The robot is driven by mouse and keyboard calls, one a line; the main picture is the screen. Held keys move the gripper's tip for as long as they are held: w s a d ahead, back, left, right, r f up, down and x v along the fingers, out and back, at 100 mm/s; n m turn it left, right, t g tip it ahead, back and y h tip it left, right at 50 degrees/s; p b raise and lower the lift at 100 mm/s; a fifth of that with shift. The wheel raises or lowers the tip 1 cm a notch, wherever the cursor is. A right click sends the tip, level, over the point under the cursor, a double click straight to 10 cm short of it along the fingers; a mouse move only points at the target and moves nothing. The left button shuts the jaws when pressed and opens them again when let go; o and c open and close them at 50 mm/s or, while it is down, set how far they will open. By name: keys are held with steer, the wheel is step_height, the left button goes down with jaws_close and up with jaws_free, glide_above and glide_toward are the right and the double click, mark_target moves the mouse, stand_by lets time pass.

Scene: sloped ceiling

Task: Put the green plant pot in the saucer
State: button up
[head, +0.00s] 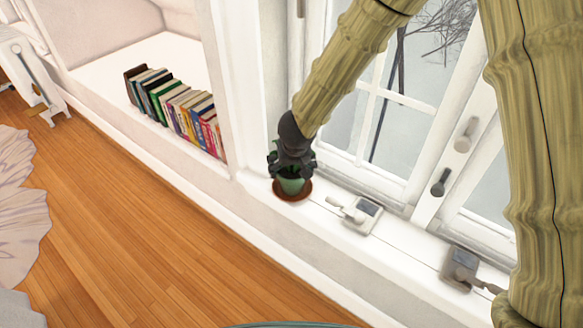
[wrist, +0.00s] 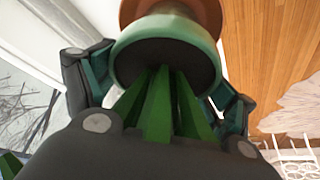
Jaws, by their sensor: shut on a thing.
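The green plant pot (head: 291,185) is at the left end of the white window sill, over the brown saucer (head: 293,195). It looks upright and seems to be in or just above the saucer; I cannot tell whether it touches the bottom. My gripper (head: 292,166) comes down from above and is shut on the pot. In the wrist view the gripper's fingers are on both sides of the pot's rim (wrist: 205,45), with green leaves rising between them. The saucer (wrist: 222,8) shows beyond the pot there.
Grey window hardware (head: 359,214) sits on the sill right of the saucer, with another piece (head: 461,267) farther right. Window frames and handles stand behind. A row of books (head: 175,110) is in the niche at left. The wooden floor (head: 150,235) lies below the sill.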

mark_target(294, 178)
steer(key=o, duration=1.4)
steer(key=shift+f, duration=0.1)
steer(key=p+v, duration=0.5)
steer(key=v, duration=0.7)
steer(key=shift+w, duration=0.1)
